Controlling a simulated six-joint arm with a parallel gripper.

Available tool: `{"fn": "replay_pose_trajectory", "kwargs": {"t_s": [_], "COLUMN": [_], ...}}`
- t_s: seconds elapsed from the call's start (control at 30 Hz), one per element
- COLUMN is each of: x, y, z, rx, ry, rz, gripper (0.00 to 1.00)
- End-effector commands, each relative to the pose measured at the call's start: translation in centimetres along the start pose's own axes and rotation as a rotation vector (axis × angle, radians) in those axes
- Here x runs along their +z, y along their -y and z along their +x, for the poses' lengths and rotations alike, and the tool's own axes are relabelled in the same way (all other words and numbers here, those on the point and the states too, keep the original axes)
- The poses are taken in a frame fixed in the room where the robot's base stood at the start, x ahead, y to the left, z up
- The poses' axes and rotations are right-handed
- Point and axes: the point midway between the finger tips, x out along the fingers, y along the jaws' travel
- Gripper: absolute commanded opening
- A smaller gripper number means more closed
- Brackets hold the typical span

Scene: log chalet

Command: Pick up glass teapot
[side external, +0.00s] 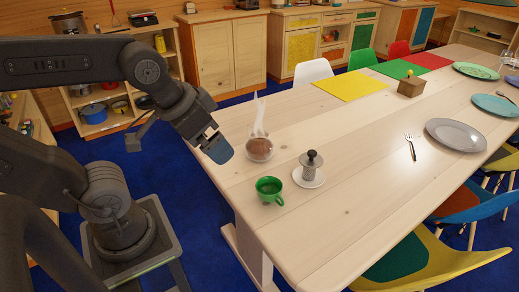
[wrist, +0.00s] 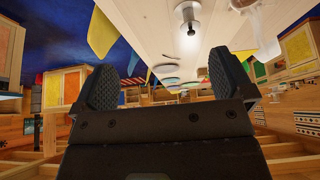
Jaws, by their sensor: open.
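A round clear glass vessel with brown contents (side external: 259,149), which looks like the glass teapot, stands on the near left part of the pale wooden table (side external: 330,125).
A green cup (side external: 269,189) and a metal coffee filter with a black knob (side external: 311,167) on a white saucer (side external: 308,182) stand close to the teapot. A fork (side external: 411,146), plates, coloured mats and a small wooden box (side external: 411,87) are farther right.

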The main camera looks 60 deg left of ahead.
Motion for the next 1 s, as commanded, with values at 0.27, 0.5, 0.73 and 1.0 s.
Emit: {"fn": "replay_pose_trajectory", "kwargs": {"t_s": [0.27,0.5,0.73,1.0], "x": [0.0,0.0,0.0,-1.2], "y": [0.0,0.0,0.0,-1.1], "z": [0.0,0.0,0.0,1.4], "rx": [0.000,0.000,0.000,0.112], "ry": [0.000,0.000,0.000,0.135], "rz": [0.000,0.000,0.000,-0.174], "gripper": [0.72,0.49,0.42,0.42]}}
